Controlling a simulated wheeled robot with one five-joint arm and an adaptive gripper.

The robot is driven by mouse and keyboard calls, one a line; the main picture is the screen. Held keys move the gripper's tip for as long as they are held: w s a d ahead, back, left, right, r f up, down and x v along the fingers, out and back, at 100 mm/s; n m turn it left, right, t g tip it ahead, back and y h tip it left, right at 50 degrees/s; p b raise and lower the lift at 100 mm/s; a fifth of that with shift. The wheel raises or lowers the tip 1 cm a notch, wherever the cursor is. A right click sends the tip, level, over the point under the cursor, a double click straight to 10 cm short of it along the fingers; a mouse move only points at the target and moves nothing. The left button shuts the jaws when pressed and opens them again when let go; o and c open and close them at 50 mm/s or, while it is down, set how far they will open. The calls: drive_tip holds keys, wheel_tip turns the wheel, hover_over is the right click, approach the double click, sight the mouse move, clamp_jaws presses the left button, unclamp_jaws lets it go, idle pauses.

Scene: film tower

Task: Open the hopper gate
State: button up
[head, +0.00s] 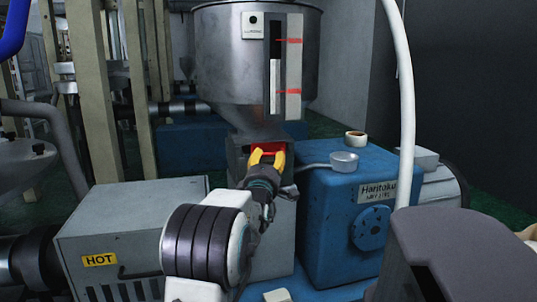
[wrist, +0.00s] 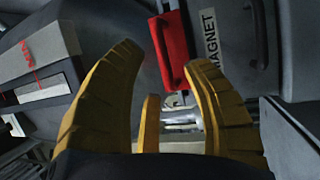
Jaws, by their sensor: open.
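The steel hopper (head: 232,60) stands at the top centre of the head view, with a sight gauge on its front. Below its cone is a grey block (head: 240,160) with a red part (head: 262,149) on it, partly hidden by my gripper (head: 266,157). In the wrist view, a red plate or handle (wrist: 173,50) lies just beyond the fingertips of my gripper (wrist: 164,58), beside a label reading MAGNET (wrist: 209,45). The yellow fingers are spread, with nothing seen held between them. I cannot tell whether any finger touches the red part.
A blue machine marked Haritoku (head: 350,200) stands right of the grey block, with a metal cup (head: 344,161) and a brown-topped cup (head: 355,138) on top. A grey box with a HOT label (head: 99,260) stands at lower left. A white hose (head: 404,100) hangs at right.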

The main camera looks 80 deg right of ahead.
sight(271, 153)
drive_tip(key=shift+d+r, duration=0.2)
drive_tip(key=shift+d, duration=0.85)
drive_tip(key=shift+d+r, duration=0.15)
drive_tip(key=shift+d, duration=0.9)
drive_tip(key=shift+c, duration=0.3)
clamp_jaws()
